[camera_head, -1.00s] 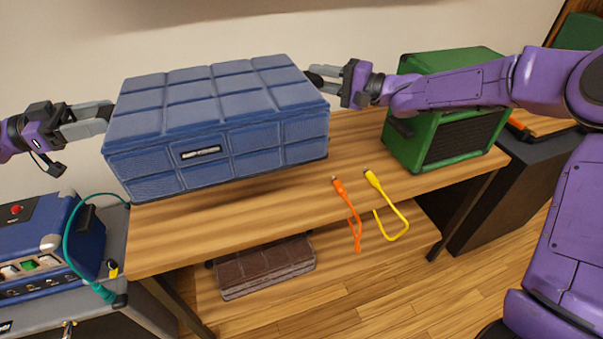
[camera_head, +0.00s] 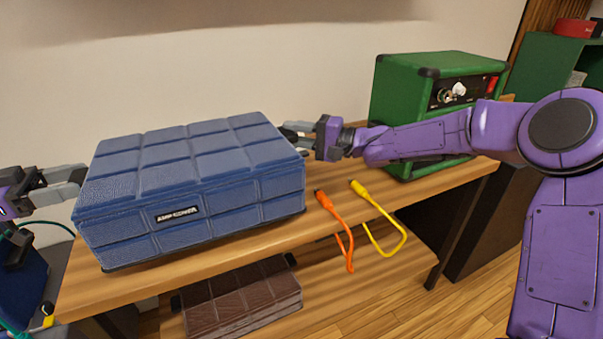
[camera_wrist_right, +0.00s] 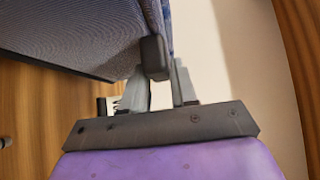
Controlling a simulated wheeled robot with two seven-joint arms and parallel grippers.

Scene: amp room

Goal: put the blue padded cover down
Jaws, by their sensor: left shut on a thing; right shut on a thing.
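The blue padded cover (camera_head: 185,180) is a quilted box shape with a small label on its front. In the head view it is over the left part of the wooden table; I cannot tell for sure whether its underside touches the top. My left gripper (camera_head: 78,182) is shut on its left side. My right gripper (camera_head: 300,138) is shut on its right side near the back corner. In the right wrist view the cover (camera_wrist_right: 75,35) fills the upper left, and a dark finger pad of my right gripper (camera_wrist_right: 160,75) lies against its edge.
The wooden table (camera_head: 270,240) has an orange cable (camera_head: 338,225) and a yellow cable (camera_head: 375,220) hanging over its front edge. A green amplifier (camera_head: 400,95) stands at the right. A brown padded cover (camera_head: 240,305) is on the lower shelf. A blue case (camera_head: 22,285) is at far left.

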